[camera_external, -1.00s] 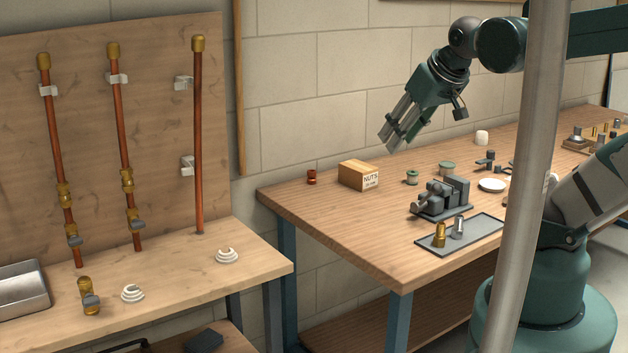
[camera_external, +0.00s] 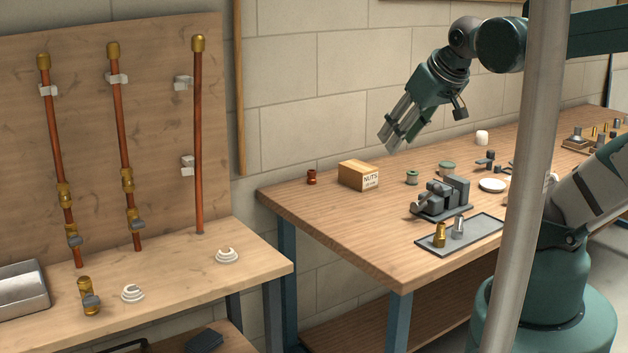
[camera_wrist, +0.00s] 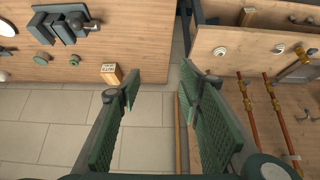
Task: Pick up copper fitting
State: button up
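The copper fitting (camera_external: 311,177) is a small reddish-brown piece standing near the back left corner of the right-hand wooden table. It is left of the box marked NUTS (camera_external: 358,175). I cannot make it out in the wrist view. My gripper (camera_external: 391,142) is in the air above the table's back edge, up and to the right of the fitting, with its fingers pointing down and left. In the wrist view my gripper (camera_wrist: 159,86) is open, its two green fingers wide apart with nothing between them.
The NUTS box also shows in the wrist view (camera_wrist: 111,74). A grey vise (camera_external: 442,198), green spools and a tray (camera_external: 478,234) with two fittings are on the table. A workbench with upright copper pipes (camera_external: 198,140) stands left, across a gap. A grey post crosses the external view.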

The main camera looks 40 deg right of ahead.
jog(key=shift+w+r, duration=0.1)
dwell(0.3)
jog(key=w+d+r+n+g, duration=0.1)
jog(key=w+r+n, duration=0.15)
jog(key=w, duration=0.45)
jog(key=w+d+r+n+g, duration=0.1)
jog(key=w+r+n, duration=0.15)
jog(key=w, duration=0.45)
jog(key=n+g+h, duration=0.1)
jog(key=n+g, duration=0.4)
jog(key=n, duration=1)
send_over(311, 171)
jog(key=a, duration=0.1)
jog(key=f, duration=2.6)
jog(key=shift+s+f, duration=0.2)
jog(key=shift+f, duration=0.05)
jog(key=shift+w+d+f, duration=0.1)
jog(key=shift+w+f, duration=0.15)
jog(key=shift+f, duration=0.3)
jog(key=shift+d+f, duration=0.15)
jog(key=shift+f, duration=1.1)
